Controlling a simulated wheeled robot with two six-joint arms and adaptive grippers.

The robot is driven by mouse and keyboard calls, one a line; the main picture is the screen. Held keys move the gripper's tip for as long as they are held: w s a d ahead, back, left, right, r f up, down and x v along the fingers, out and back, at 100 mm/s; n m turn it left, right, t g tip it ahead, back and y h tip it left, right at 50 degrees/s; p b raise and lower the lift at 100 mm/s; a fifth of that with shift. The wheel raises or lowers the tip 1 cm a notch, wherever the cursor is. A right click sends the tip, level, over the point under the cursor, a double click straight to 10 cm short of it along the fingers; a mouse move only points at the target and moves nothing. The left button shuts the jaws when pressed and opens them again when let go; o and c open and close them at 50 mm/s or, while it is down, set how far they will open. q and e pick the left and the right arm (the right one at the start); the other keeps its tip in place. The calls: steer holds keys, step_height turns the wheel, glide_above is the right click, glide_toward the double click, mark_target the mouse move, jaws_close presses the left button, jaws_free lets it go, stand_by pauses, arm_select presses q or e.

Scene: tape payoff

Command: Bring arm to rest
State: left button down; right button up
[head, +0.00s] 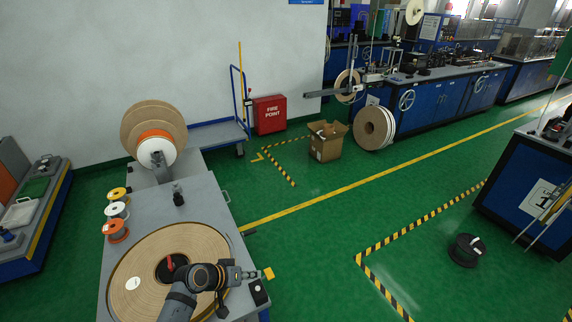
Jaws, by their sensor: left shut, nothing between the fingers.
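My left arm comes in from the bottom over a large flat tape reel (128,258) lying on a grey table (203,198). The left gripper (259,274) points right, past the reel, near the table's right edge. It is shut and empty. A small yellow piece (268,274) shows at its tips; I cannot tell whether they touch. The arm hides part of the reel and its dark hub. My right gripper is not in view.
Small spools (117,210) line the table's left edge. An upright reel (143,118) stands behind. A small black box (258,292) sits near the gripper. A cardboard box (325,142) and a black spool (466,250) are on the green floor, which is mostly clear to the right.

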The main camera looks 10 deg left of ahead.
arm_select(q)
steer(key=s+a+r+g+y, duration=0.1)
steer(key=s+a+r+y, duration=0.15)
steer(key=s, duration=0.35)
steer(key=s+a+r+m+g+y, duration=0.1)
steer(key=s+a+y, duration=0.15)
steer(key=s, duration=0.45)
steer(key=s+a+r+g+y, duration=0.1)
steer(key=s+a+r+y, duration=0.1)
steer(key=s+a, duration=0.3)
steer(key=s+a+f+g, duration=0.1)
steer(key=s+f, duration=0.1)
steer(key=f, duration=1.2)
steer(key=s+a+f, duration=0.1)
steer(key=s+f, duration=0.1)
steer(key=f, duration=1.3)
steer(key=s+f+g, duration=0.1)
steer(key=s+f, duration=1.2)
steer(key=s, duration=0.4)
steer(key=shift+s+a+f, duration=0.2)
steer(key=shift+s+f, duration=0.2)
steer(key=c, duration=2.1)
jaws_free()
